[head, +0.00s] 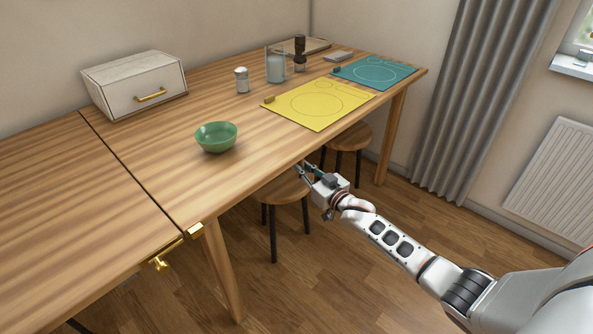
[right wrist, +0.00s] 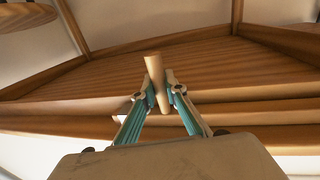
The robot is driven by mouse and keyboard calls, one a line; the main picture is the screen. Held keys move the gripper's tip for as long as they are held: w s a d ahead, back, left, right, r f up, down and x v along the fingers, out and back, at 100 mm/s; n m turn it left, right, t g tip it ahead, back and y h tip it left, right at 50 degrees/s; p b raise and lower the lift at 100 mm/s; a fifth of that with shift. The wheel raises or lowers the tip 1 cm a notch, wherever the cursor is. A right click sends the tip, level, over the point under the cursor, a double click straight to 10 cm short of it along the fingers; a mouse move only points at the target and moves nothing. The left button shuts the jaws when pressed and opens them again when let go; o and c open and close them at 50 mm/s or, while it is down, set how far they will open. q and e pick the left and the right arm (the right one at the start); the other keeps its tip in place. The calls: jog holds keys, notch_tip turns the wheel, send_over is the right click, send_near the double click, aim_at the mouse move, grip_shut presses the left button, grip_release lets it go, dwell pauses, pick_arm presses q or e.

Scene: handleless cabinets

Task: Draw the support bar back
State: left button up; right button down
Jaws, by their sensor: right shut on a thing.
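My right gripper (head: 304,169) reaches to the front edge of the wooden table (head: 225,185), low beside its underside. In the right wrist view its two fingers (right wrist: 157,92) are shut on a pale wooden peg (right wrist: 153,67), which stands up between the fingertips. The peg looks like the handle of the support bar; the bar itself I cannot make out for certain among the wooden rails under the top. In the head view the peg is hidden by the table edge and gripper. My left gripper is not in view.
Left of a dark seam lies another table section (head: 70,210), with brass fittings (head: 160,262) at the front edge. A green bowl (head: 216,137), yellow mat (head: 318,104) and white box (head: 135,84) are on top. Stools (head: 285,189) stand under the table, close to my right gripper.

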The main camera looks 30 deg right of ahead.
jog(key=shift+w+d, duration=0.1)
jog(key=shift+d, duration=0.25)
jog(key=c, duration=2)
grip_release()
jog(key=shift+d, duration=0.15)
jog(key=shift+c, duration=0.2)
jog(key=shift+s+f, duration=0.1)
jog(key=shift+s, duration=0.2)
jog(key=s+d, duration=0.1)
jog(key=s, duration=1)
jog(key=shift+s+d, duration=0.15)
jog(key=shift+d, duration=0.15)
